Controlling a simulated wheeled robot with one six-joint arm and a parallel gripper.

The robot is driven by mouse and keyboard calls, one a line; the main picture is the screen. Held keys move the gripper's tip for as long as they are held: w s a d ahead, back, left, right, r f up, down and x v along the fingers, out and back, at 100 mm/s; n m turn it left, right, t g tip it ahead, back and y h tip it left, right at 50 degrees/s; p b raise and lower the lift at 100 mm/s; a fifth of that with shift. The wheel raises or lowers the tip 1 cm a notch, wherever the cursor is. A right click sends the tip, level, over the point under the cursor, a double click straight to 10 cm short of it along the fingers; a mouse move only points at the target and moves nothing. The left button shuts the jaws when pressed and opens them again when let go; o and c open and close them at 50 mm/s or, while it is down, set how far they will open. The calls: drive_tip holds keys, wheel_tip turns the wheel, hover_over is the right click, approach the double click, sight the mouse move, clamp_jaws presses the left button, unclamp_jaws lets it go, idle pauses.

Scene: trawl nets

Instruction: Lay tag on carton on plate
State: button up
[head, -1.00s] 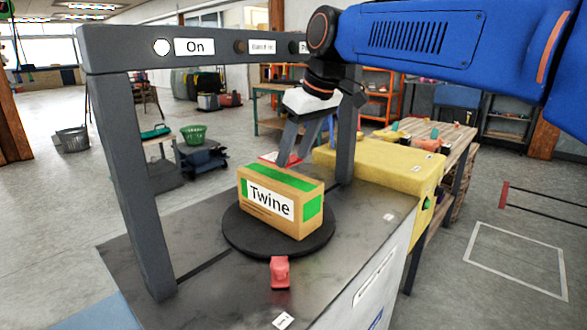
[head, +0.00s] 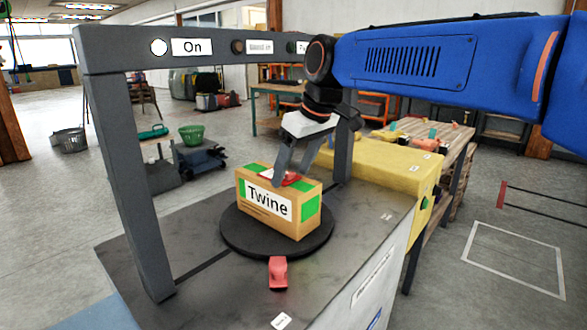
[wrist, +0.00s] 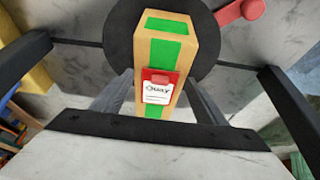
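The carton (head: 281,214), brown with green patches and the word "Twine", stands on the round dark plate (head: 237,236). The tag (wrist: 158,88), a red board with a white card that reads "Quay", is over the carton's green-striped top. It also shows in the head view (head: 268,174), at the top of the carton. My gripper (head: 289,181) reaches down to the carton top with its fingers apart, one on each side of the tag. I cannot tell whether the fingertips touch the tag's edges or stand clear of them.
A grey frame (head: 127,170) arches over the table (head: 200,275), with an "On" sign on its beam. A yellow box (head: 385,170) lies behind on the right.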

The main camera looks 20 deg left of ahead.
drive_tip(key=shift+r, duration=0.1)
drive_tip(key=v, duration=1.2)
drive_tip(key=s+d+f+m+t+h, duration=0.1)
drive_tip(key=s+d+f+m, duration=0.3)
drive_tip(key=d, duration=1)
drive_tip(key=w+d+f+m+t+h, duration=0.1)
drive_tip(key=d+f+m, duration=0.1)
drive_tip(key=d+f, duration=0.8)
drive_tip(key=s+d+f+m+h, duration=0.1)
drive_tip(key=s+d+f+m, duration=0.2)
drive_tip(key=s+d+f, duration=0.5)
drive_tip(key=s+d+f+m+t+h, duration=0.1)
drive_tip(key=s+d+f+m, duration=0.3)
drive_tip(key=s+d+f, duration=0.4)
drive_tip(key=d+f, duration=0.2)
drive_tip(key=d, duration=0.3)
drive_tip(key=shift+s+d+f, duration=0.2)
drive_tip(key=shift+s+d, duration=0.05)
drive_tip(key=shift+d, duration=0.15)
